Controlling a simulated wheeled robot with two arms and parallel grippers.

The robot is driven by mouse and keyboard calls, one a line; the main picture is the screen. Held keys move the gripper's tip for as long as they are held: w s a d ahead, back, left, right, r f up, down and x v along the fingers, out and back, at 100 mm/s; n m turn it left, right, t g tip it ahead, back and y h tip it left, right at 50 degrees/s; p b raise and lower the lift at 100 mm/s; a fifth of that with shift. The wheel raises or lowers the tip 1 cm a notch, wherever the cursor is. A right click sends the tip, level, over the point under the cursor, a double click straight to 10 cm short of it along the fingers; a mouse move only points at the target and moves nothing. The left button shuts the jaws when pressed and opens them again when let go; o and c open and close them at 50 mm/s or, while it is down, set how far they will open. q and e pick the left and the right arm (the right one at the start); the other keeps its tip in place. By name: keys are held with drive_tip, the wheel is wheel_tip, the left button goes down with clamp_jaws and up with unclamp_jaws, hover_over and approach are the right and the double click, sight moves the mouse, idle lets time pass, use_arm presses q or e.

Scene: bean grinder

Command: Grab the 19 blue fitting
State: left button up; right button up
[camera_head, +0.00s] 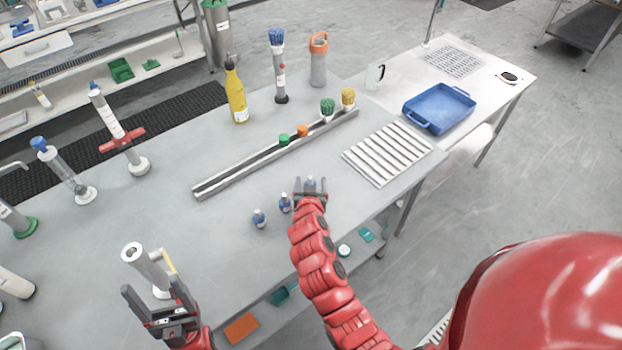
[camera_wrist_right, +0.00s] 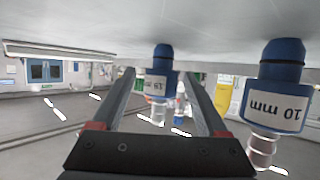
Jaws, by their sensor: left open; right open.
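Several small blue fittings stand in a row on the grey table: a left one (camera_head: 259,218), a middle one (camera_head: 284,203) and one at the right end (camera_head: 310,184). My right gripper (camera_head: 311,188) is open around the right-end fitting. In the right wrist view, which is upside down, this blue fitting (camera_wrist_right: 161,78) shows between the open fingers (camera_wrist_right: 160,95); its label is too small to read surely. A fitting labelled "10 mm" (camera_wrist_right: 276,95) stands outside the fingers. My left gripper (camera_head: 150,300) is open, at the front left near a grey cylinder.
The grey cylinder (camera_head: 143,265) stands behind my left gripper. A long metal rail (camera_head: 240,170) with coloured caps lies behind the fittings. A slatted white rack (camera_head: 388,153) is to the right, with a blue tray (camera_head: 439,108) beyond. Table around the fittings is clear.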

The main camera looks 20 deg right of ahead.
drive_tip(key=shift+v, duration=0.75)
drive_tip(key=shift+c, duration=1.2)
drive_tip(key=shift+r, duration=0.2)
drive_tip(key=shift+c, duration=1.3)
drive_tip(key=shift+w+d+f, duration=0.1)
drive_tip(key=shift+w+f, duration=0.15)
drive_tip(key=shift+f, duration=0.05)
drive_tip(key=c, duration=0.5)
drive_tip(key=shift+c, duration=1.1)
drive_tip(key=shift+s+r, duration=0.1)
drive_tip(key=shift+s, duration=0.05)
clamp_jaws()
